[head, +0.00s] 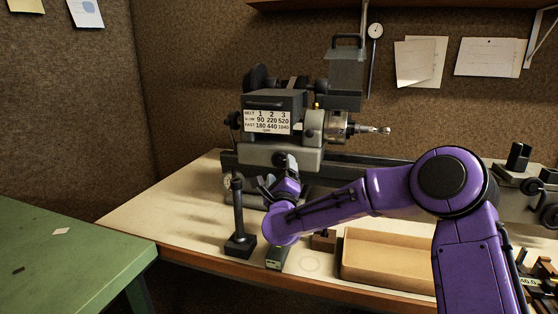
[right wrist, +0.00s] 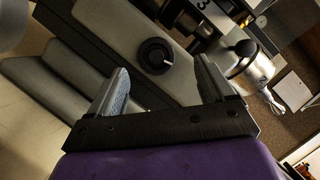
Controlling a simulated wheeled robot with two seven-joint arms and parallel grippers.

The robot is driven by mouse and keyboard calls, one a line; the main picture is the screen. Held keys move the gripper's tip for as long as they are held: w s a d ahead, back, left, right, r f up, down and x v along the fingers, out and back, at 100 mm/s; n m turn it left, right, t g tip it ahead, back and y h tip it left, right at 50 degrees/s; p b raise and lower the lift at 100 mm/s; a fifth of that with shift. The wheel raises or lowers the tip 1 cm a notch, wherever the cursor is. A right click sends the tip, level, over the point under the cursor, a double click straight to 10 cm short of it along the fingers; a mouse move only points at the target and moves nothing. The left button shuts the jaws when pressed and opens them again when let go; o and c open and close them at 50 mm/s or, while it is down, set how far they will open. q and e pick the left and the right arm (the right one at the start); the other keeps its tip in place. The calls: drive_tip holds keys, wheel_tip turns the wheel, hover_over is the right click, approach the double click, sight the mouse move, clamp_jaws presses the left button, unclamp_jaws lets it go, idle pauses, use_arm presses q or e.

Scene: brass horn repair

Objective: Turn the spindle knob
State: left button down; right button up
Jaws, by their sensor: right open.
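The spindle knob, a round black knob (right wrist: 155,55), sits on the grey headstock face in the right wrist view. In the head view a dark knob (head: 281,158) shows low on the front of the lathe headstock (head: 308,160). My right gripper (head: 279,171) is in front of it, pointing at the lathe. In the right wrist view the right gripper (right wrist: 161,68) is open, with one finger to each side of the knob in the picture. The knob lies ahead of the fingers, and I see no contact. My left gripper is not in view.
A black post on a square base (head: 240,244) stands left of my right arm. A shallow cardboard tray (head: 388,281) lies at the bench front. The chuck (head: 338,126) sticks out right of the headstock. A green table (head: 65,262) stands at the left, mostly bare.

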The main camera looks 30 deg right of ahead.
sight(279, 160)
drive_tip(key=x, duration=0.3)
drive_tip(key=shift+w+f, duration=0.25)
drive_tip(key=shift+w, duration=0.25)
drive_tip(key=shift+w+d+r+p, duration=0.25)
drive_tip(key=shift+d+p, duration=0.05)
drive_tip(key=c, duration=1.1)
drive_tip(key=shift+o, duration=0.2)
drive_tip(key=m+b, duration=0.1)
drive_tip(key=b, duration=0.2)
drive_tip(key=f+m+h+b, duration=0.1)
drive_tip(key=m+b, duration=0.1)
drive_tip(key=b, duration=0.1)
drive_tip(key=shift+w+f, duration=0.1)
drive_tip(key=shift+r+m+b, duration=0.3)
drive_tip(key=shift+m+b, duration=0.1)
drive_tip(key=shift+m, duration=0.1)
drive_tip(key=shift+r, duration=0.1)
drive_tip(key=shift+g+h, duration=0.3)
drive_tip(key=shift+h, duration=0.1)
drive_tip(key=o, duration=1.1)
drive_tip(key=shift+c, duration=0.2)
drive_tip(key=shift+a, duration=0.1)
